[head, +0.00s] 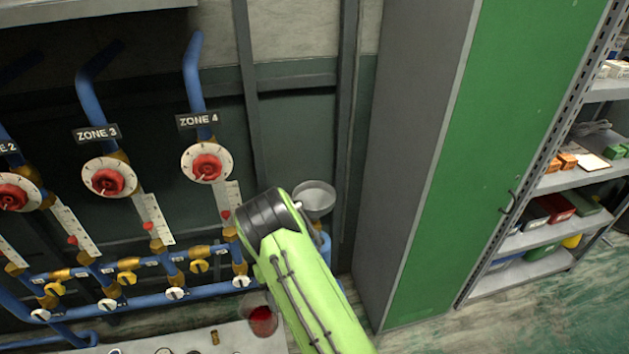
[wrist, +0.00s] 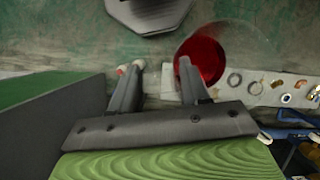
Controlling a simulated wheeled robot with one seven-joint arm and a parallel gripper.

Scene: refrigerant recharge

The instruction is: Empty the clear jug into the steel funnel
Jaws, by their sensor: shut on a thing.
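The clear jug (wrist: 228,48) holds red liquid and shows beside the right fingertip in the wrist view. In the head view the jug (head: 262,319) is partly hidden by my green arm, at the edge of the pale bench. My gripper (wrist: 158,70) is shut on the jug, with a gap between its fingers; the exact grip on the clear wall or handle is hard to see. My arm hides the gripper in the head view. The steel funnel (head: 314,196) stands beyond my grey wrist joint, above and right of the jug in the picture.
Blue pipes with red dials, including the Zone 4 dial (head: 207,167), stand at the left. A green cabinet (head: 455,160) and shelves are at the right. Small rings and fittings lie on the bench (wrist: 262,76).

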